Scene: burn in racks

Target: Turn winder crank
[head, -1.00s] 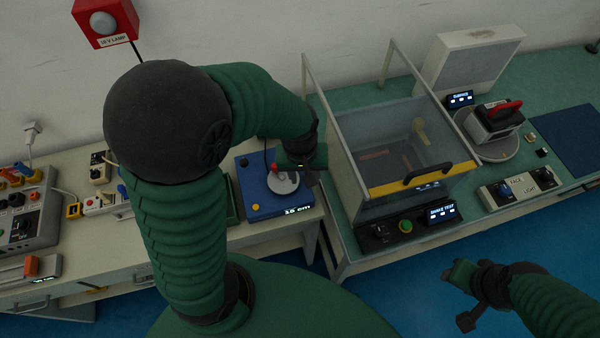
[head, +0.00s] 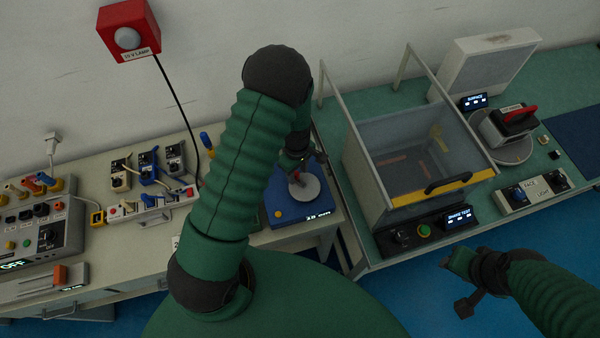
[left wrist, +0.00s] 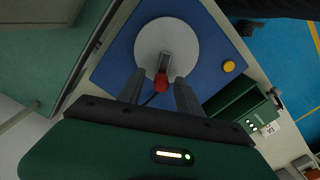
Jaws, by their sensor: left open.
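The winder is a blue box (head: 282,214) with a pale grey disc (head: 309,189) on top and a lit readout on its front edge. In the left wrist view, the disc (left wrist: 150,38) carries a short grey crank arm (left wrist: 168,62) ending in a red knob (left wrist: 161,83). My left gripper (left wrist: 160,76) is open, with one finger on each side of the knob; I cannot tell if they touch it. In the head view the left gripper (head: 295,168) is at the disc, partly hidden by my arm. My right gripper (head: 454,264) is in front of the right bench, away from the winder.
Right of the winder stands a clear-walled shake-test box (head: 370,178) with a yellow front strip. Switches and a power strip (head: 150,204) lie on the left bench. A red lamp box (head: 128,32) is on the wall.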

